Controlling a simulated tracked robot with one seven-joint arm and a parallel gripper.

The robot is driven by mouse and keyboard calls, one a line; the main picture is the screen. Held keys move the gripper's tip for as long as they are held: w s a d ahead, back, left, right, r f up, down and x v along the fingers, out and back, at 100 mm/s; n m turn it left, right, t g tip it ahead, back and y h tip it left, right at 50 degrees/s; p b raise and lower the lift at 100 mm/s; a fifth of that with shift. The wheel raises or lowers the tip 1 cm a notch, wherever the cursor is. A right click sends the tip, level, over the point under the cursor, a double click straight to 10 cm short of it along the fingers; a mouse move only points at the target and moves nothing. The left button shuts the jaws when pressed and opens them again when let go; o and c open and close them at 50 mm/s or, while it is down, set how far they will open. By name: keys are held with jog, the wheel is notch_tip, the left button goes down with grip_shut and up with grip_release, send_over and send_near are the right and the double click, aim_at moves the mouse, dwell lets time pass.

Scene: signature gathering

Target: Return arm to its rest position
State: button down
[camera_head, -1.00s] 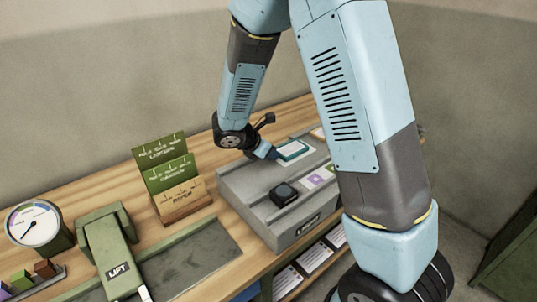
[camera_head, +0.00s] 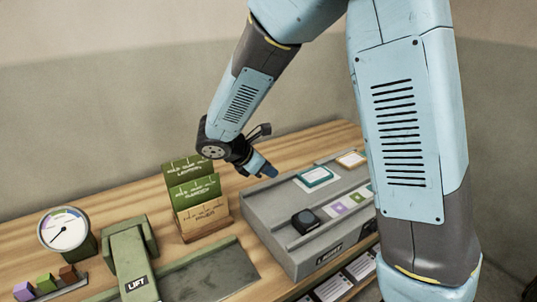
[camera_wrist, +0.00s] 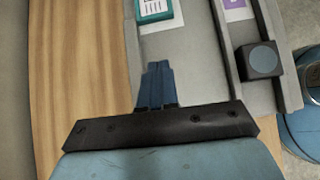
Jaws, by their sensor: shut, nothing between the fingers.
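My gripper (camera_head: 268,170) is shut and empty. In the head view it hangs at the end of my bent blue arm, above the back left edge of the grey tray unit (camera_head: 283,243), beside the green card rack. In the wrist view the blue fingers (camera_wrist: 157,82) are together, with bare grey tray surface beneath them. The teal-framed card (camera_head: 314,177) lies on the tray to the right of the gripper; it also shows at the top of the wrist view (camera_wrist: 155,9).
A dark block (camera_head: 305,221) and a purple card (camera_head: 340,208) sit on the tray. A green card rack (camera_head: 193,190), a green LIFT device (camera_head: 133,262), a dial gauge (camera_head: 64,232) and small coloured blocks (camera_head: 46,283) stand to the left. Bare wood (camera_head: 120,207) lies behind.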

jog(key=s+d+r+m+g+y, duration=0.1)
jog(key=s+d+r+m+y, duration=0.1)
jog(key=s+d+r+m, duration=0.35)
jog(key=s+d+r+m+g+y, duration=0.1)
jog(key=s+d+r+m, duration=0.2)
jog(key=d+r+m, duration=0.5)
jog(key=s+d+r+m+t+y, duration=0.1)
jog(key=s+d+r+m+y, duration=0.1)
jog(key=s+m, duration=0.3)
jog(key=s+d+r+m+t+y, duration=0.2)
jog(key=s+d+r+m, duration=0.1)
jog(key=s, duration=0.4)
jog(key=shift+d+m+y, duration=0.3)
jog(key=shift+d+m, duration=0.3)
jog(key=shift+m, duration=0.45)
